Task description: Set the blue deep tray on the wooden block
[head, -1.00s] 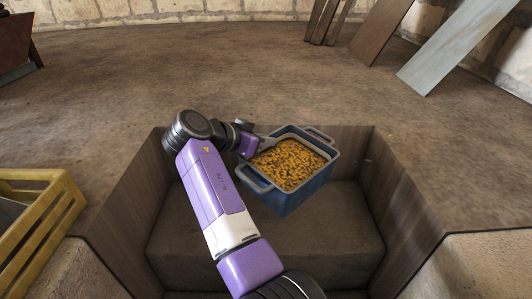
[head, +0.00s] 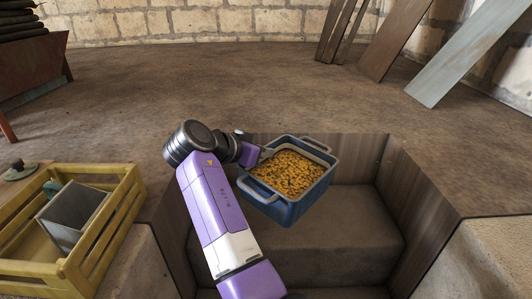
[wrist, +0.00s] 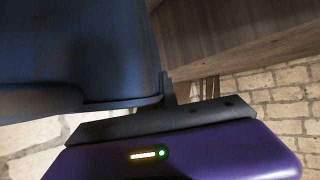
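The blue deep tray (head: 287,209) is full of small orange-brown pieces and has a loop handle at each end. It is held up over a sunken stepped pit and looks roughly level. My gripper (head: 262,154) is at the tray's left rim and appears shut on it; the arm partly hides the contact. In the wrist view the tray's dark blue wall (wrist: 80,50) fills the upper left, close to my gripper (wrist: 165,110). I cannot make out a wooden block in either view.
A yellow wooden crate (head: 118,222) with a grey box (head: 75,215) inside stands at the left. The pit has wood-like side walls (head: 408,190) and a stone step (head: 350,225). Planks (head: 470,55) lean on the back brick wall.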

